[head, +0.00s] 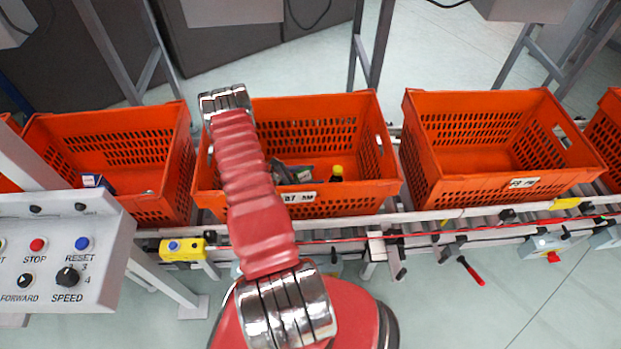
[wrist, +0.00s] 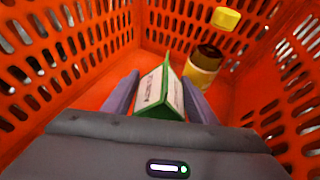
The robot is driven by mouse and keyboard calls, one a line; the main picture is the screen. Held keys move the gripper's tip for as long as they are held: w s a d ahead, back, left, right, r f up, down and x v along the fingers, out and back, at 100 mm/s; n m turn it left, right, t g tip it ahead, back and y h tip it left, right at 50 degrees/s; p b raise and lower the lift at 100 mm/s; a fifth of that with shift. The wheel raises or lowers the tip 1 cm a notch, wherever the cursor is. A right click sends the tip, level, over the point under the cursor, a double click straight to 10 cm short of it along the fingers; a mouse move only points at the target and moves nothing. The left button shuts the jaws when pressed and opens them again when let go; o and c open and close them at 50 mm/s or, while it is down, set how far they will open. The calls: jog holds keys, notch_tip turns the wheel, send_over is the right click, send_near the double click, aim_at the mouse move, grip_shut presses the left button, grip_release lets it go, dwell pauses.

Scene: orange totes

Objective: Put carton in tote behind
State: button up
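A white carton with green edges (wrist: 160,92) is between the two fingers of my gripper (wrist: 160,90), inside an orange tote. The fingers lie close along both its sides; I cannot tell whether they press on it. In the head view my gripper (head: 290,173) is low in the middle orange tote (head: 345,200), partly behind the tote's front wall and my arm. The carton does not show there. Another orange tote (head: 500,190) stands to the right and looks empty. A third orange tote (head: 165,205) stands to the left, with a dark blue box (head: 97,181) inside.
A dark bottle with a yellow cap (head: 337,173) stands beside my gripper in the middle tote; it also shows in the wrist view (wrist: 205,65). The totes stand on a roller conveyor (head: 430,228). A control panel (head: 60,250) is at the left front.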

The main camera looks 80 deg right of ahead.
aim_at(296, 177)
jog(key=shift+o, duration=1.3)
jog(key=shift+r, duration=0.15)
jog(key=shift+v, duration=3.7)
